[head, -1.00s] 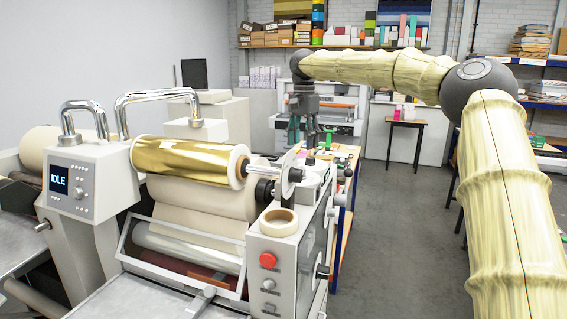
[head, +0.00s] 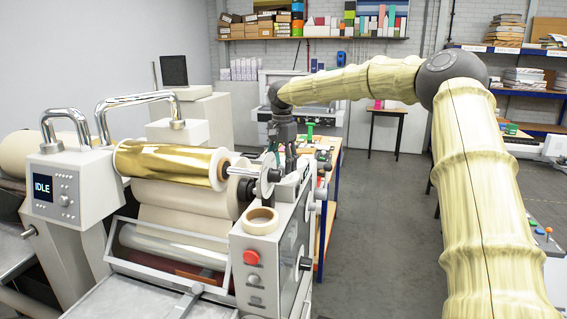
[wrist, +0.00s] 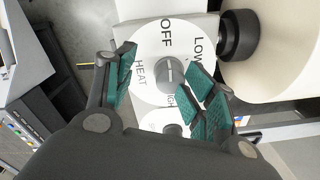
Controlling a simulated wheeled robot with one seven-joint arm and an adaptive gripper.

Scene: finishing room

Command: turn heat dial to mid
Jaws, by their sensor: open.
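The heat dial (wrist: 145,62) is a white disc in the wrist view with black print: OFF at the top, LOW at the upper right, HEAT at the left and a partly hidden word ending in IGH below. Its grey knob (wrist: 170,75) stands at the centre, its bar roughly in line with OFF; I cannot tell which end is the pointer. My gripper (wrist: 176,62) is open, its green-padded fingers apart on either side of the knob, with nothing between them clearly gripped. In the head view my gripper (head: 284,158) is over the machine's right end, where I cannot make out the dial face.
A second white dial (wrist: 172,130) shows partly below, between the fingers. A black round knob (wrist: 238,36) and a cream roll (wrist: 280,70) are close on the right. In the head view a gold foil roll (head: 165,163), tape ring (head: 261,221) and red button (head: 251,258) are nearby.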

